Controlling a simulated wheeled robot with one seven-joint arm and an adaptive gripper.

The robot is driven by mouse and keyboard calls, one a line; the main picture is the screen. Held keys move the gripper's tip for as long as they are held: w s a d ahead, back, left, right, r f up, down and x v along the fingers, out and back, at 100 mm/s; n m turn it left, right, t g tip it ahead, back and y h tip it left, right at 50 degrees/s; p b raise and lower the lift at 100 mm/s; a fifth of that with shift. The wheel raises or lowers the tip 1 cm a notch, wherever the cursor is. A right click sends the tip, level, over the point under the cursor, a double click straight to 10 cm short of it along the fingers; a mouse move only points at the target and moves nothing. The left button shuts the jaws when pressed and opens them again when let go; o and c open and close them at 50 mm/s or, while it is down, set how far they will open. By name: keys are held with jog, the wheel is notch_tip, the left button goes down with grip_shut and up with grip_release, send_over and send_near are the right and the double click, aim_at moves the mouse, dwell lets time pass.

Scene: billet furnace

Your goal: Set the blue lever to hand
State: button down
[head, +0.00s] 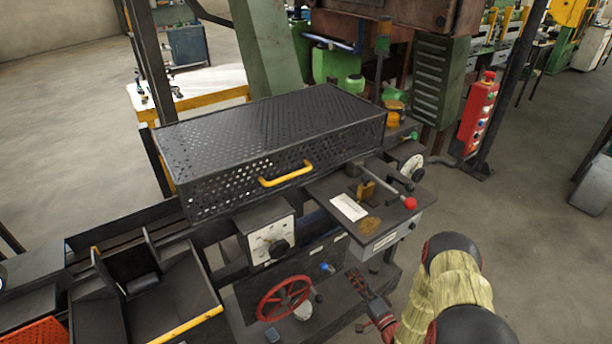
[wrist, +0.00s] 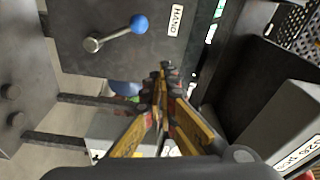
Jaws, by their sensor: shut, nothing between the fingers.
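The blue lever is a grey arm with a blue ball knob (wrist: 139,24) on a dark panel. In the wrist view its pivot is left of the knob, and the arm slants up right towards a white HAND label (wrist: 175,20), with a gap between knob and label. In the head view the blue knob (head: 326,267) is small, below the machine's deck. My gripper (wrist: 165,82) is shut and empty, its fingertips below and right of the knob in the wrist view, apart from it. In the head view my gripper (head: 362,284) is right of the knob.
A red handwheel (head: 284,298) is left of the lever, with a dial box (head: 268,242) above it. A shelf with a red-knobbed lever (head: 409,203) juts out above my gripper. A perforated black cover (head: 270,140) with a yellow handle tops the machine.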

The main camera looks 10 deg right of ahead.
jog(key=s+d+f+n+g+h, duration=0.25)
jog(key=s+f+g, duration=0.2)
jog(key=f, duration=0.35)
jog(key=s+d+f+n+g+h, duration=0.1)
jog(key=s+d+f+n+g, duration=0.2)
jog(key=f+g, duration=0.4)
jog(key=s+r+n+g+h, duration=0.1)
jog(key=s+r+g, duration=0.1)
jog(key=s+r, duration=0.35)
jog(key=s+a+r+n+g, duration=0.1)
jog(key=s+r+n+g, duration=0.1)
jog(key=r, duration=0.7)
jog(key=s+r+n+g+h, duration=0.1)
jog(key=s+r+g, duration=0.15)
jog(key=r, duration=0.55)
jog(key=s+a+r+n+t, duration=0.1)
jog(key=a+r, duration=0.4)
jog(key=r, duration=0.5)
jog(key=s+a+r+n+t+y, duration=0.1)
jog(key=s+a+r, duration=0.4)
jog(key=r, duration=0.5)
jog(key=s+a+r+n+t, duration=0.1)
jog(key=s+a+r+t, duration=0.2)
jog(key=a+r, duration=0.4)
notch_tip(320, 180, up, 4)
jog(key=shift+r+n+t+y, duration=0.1)
jog(key=shift+n+t+y, duration=0.2)
jog(key=shift+n+y, duration=0.05)
